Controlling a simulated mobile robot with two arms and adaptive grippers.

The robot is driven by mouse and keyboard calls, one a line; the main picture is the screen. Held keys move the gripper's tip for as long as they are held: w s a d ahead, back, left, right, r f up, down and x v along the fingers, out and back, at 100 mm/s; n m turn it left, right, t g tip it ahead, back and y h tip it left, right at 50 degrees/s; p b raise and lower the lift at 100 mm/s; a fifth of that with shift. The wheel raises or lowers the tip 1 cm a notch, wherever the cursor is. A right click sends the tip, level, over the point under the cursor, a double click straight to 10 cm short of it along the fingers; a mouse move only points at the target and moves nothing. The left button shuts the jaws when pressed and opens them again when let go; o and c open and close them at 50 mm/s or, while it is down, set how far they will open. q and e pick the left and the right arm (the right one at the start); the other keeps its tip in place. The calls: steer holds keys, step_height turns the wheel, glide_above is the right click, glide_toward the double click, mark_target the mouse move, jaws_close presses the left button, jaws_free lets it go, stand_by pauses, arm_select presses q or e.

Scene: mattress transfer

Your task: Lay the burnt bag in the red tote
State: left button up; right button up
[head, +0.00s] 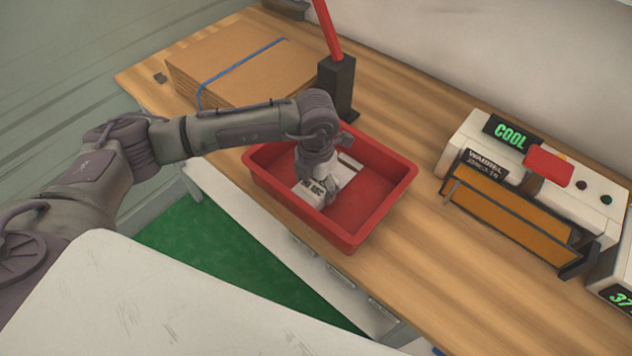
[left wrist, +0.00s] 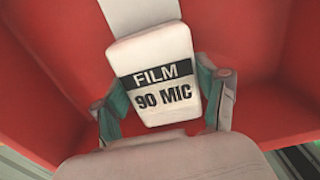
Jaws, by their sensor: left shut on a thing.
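The red tote (head: 375,225) stands on the wooden bench in the head view, and its red inside fills much of the left wrist view (left wrist: 50,60). My left gripper (head: 327,188) reaches down into it. In the left wrist view my left gripper (left wrist: 165,108) has a finger on each side of a white packet (left wrist: 155,55) marked "FILM 90 MIC" and is shut on it. The packet also shows in the head view (head: 312,191), inside the tote. I see no burn marks on it. A pale strip (left wrist: 128,14) lies beyond it. My right gripper is out of view.
Flat cardboard (head: 225,65) with a blue strap lies behind the tote. A black holder (head: 337,88) with a red handle stands close to the tote's back edge. A white sealer (head: 475,140) reading "COOL" is at right. Bare bench lies between tote and sealer.

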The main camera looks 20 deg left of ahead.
arm_select(q)
steer(key=shift+f, duration=0.1)
steer(key=o, duration=1.2)
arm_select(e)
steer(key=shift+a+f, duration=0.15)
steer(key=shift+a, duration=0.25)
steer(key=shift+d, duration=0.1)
arm_select(q)
steer(key=shift+r, duration=0.35)
steer(key=shift+r+b, duration=1.25)
steer(key=shift+r, duration=4.55)
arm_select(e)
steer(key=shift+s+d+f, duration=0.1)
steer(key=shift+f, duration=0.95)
